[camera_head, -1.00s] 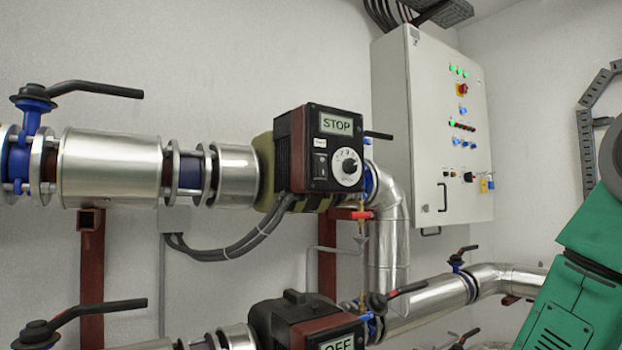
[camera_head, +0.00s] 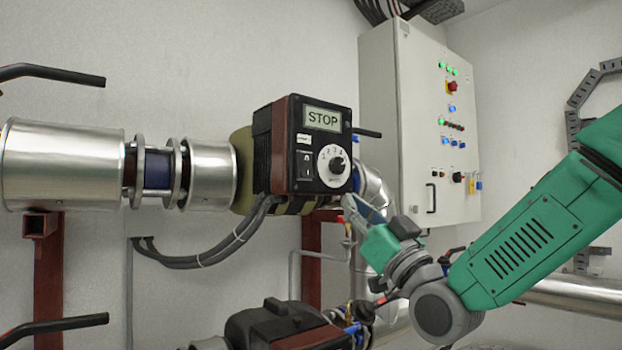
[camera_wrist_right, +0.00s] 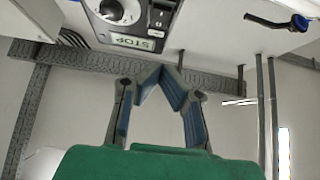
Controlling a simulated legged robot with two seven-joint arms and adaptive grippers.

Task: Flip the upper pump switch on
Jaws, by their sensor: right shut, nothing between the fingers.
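The upper pump (camera_head: 312,148) has a dark front panel with a display (camera_head: 323,119) reading STOP. Its black rocker switch (camera_head: 306,165) sits at the panel's lower left, beside a white dial with a black knob (camera_head: 336,165). In the right wrist view the panel is upside down, with the switch (camera_wrist_right: 159,15) near the top edge. My right gripper (camera_head: 347,202) is just below and right of the pump's panel, apart from the switch. Its fingers (camera_wrist_right: 162,70) meet at the tips, with nothing between them. My left gripper is not in view.
A grey control cabinet (camera_head: 425,130) with lights stands behind at the right. A black valve lever (camera_head: 367,132) sticks out right of the pump. A lower pump (camera_head: 272,325) sits beneath. Black cables (camera_head: 225,245) hang at the left. The space before the panel is clear.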

